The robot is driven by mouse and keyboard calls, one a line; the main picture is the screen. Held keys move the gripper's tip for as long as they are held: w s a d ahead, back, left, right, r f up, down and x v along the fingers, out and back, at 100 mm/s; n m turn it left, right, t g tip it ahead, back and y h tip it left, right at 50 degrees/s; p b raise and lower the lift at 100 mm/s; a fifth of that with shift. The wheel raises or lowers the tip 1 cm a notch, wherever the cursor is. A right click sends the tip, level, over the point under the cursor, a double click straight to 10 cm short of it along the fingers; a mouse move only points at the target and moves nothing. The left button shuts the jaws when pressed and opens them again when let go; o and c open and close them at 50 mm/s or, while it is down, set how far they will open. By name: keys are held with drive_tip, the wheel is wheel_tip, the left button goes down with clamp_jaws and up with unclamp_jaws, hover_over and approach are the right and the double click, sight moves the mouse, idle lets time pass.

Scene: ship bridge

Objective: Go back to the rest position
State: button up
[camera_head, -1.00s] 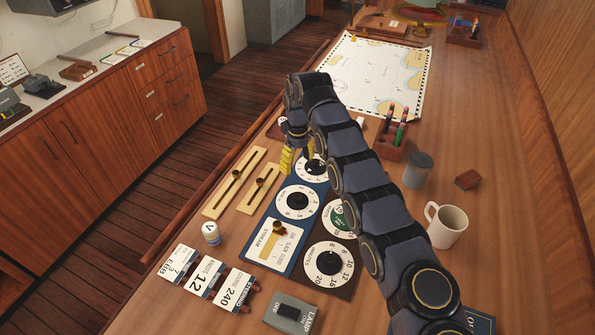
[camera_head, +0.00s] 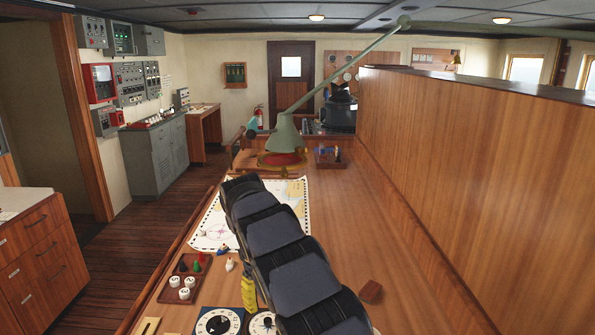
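My arm rises from the bottom of the head view and reaches over the wooden desk (camera_head: 330,220). Its dark segments cover part of the chart and desk. Only a yellow finger part of my gripper (camera_head: 249,292) shows, beside the arm and just above the dials in the picture. The rest of the gripper is hidden behind the arm or too small to read, so its opening cannot be told. I see nothing held in it. A white dial (camera_head: 218,322) lies at the bottom edge, left of a second, partly covered dial.
A chart (camera_head: 212,225) lies beyond the arm. A tray with white round pieces (camera_head: 185,282) is left of the gripper. A green desk lamp (camera_head: 287,135) stands at the far end. A tall wooden panel (camera_head: 450,150) bounds the right.

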drive_tip(key=s+d+r+m+g, duration=0.1)
drive_tip(key=s+d+r+m, duration=0.25)
drive_tip(key=s+d, duration=0.4)
drive_tip(key=s+d+r+m, duration=0.2)
drive_tip(key=s+d+r, duration=0.3)
drive_tip(key=s+d, duration=0.3)
drive_tip(key=s+f+m+g+y, duration=0.1)
drive_tip(key=s+f+m+y, duration=0.1)
drive_tip(key=s, duration=1.9)
drive_tip(key=shift+s+d+f+m, duration=0.2)
drive_tip(key=shift+d+f+m, duration=0.2)
drive_tip(key=shift+f, duration=0.45)
